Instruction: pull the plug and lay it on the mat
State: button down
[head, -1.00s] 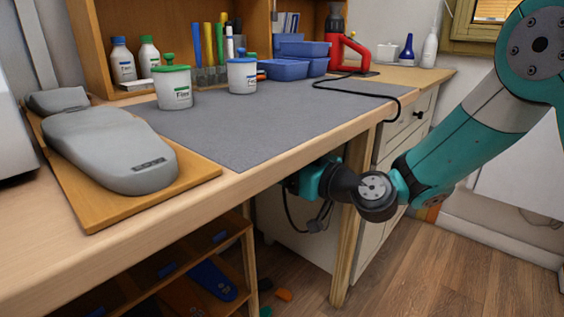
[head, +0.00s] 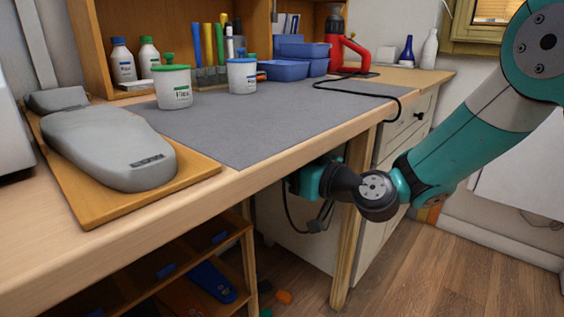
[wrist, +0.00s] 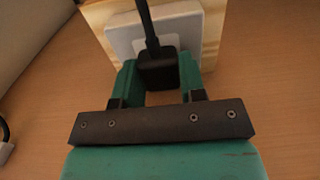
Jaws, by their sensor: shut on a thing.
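In the wrist view, the black plug (wrist: 158,72) sits between the two teal fingers of my gripper (wrist: 158,80), which is shut on it. The plug is up against a white socket plate (wrist: 116,38) fixed to a pale wooden block; I cannot tell whether its pins are inside. Its black cord (wrist: 147,22) runs up past the plate. In the head view, my gripper is below the bench top, and the bench hides its fingers and the plug. The grey mat (head: 255,127) lies flat on the bench, its front part clear.
Two white pots (head: 174,88) (head: 242,76) and blue bins (head: 285,69) stand at the mat's back. A red tool (head: 345,55) stands behind right, with a black cable over the mat's right edge. A grey last (head: 110,148) lies left. The bench edge and leg (head: 352,235) are near my wrist.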

jog(key=shift+b+v, duration=2.55)
jog(key=shift+v, duration=0.4)
jog(key=shift+d, duration=0.1)
jog(key=b+v, duration=0.8)
jog(key=v, duration=0.5)
jog(key=shift+b, duration=0.35)
notch_tip(320, 180, up, 19)
jog(key=p, duration=1.3)
jog(key=shift+p, duration=0.35)
jog(key=shift+f, duration=0.15)
